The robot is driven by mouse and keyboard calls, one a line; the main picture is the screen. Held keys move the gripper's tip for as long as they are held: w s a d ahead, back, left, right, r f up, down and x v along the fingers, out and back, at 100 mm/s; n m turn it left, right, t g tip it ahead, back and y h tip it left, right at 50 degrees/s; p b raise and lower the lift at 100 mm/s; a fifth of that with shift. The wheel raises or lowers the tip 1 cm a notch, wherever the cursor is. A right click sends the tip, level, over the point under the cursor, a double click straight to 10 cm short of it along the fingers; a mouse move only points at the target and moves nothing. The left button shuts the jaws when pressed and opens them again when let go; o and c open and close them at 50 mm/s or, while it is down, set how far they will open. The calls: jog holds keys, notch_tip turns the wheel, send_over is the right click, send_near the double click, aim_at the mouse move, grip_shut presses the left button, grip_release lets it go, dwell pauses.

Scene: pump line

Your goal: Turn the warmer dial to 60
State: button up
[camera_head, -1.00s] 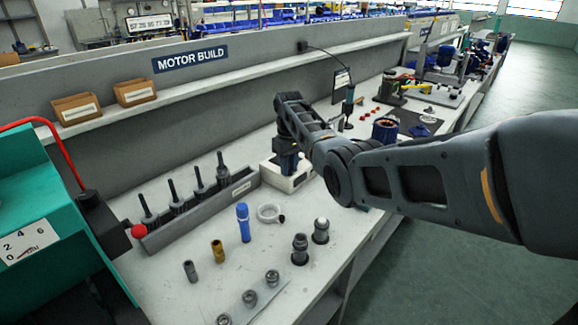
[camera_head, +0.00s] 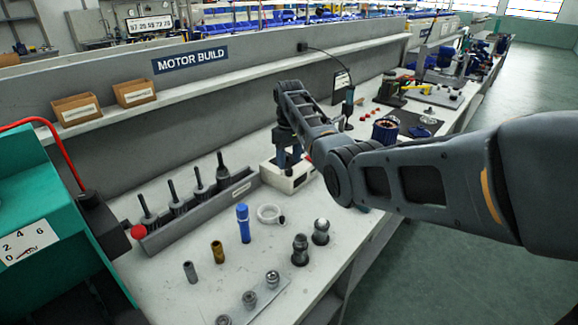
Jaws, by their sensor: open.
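A small white box-shaped unit (camera_head: 297,184), which looks like the warmer, stands on the bench right of the grey tool rack. My gripper (camera_head: 288,167) points down just above or at its top, jaws open. The dial and its marks cannot be made out; the gripper covers part of the top. Whether the fingers touch or straddle anything there cannot be told. My arm reaches in from the right.
The grey rack (camera_head: 200,213) with dark upright tools stands to the left. A blue-sided motor part (camera_head: 385,130) stands at right. A shelf with cardboard boxes (camera_head: 76,108) runs behind.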

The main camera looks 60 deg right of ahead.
aim_at(290, 170)
jog(key=shift+r, duration=2.3)
jog(key=shift+s, duration=0.1)
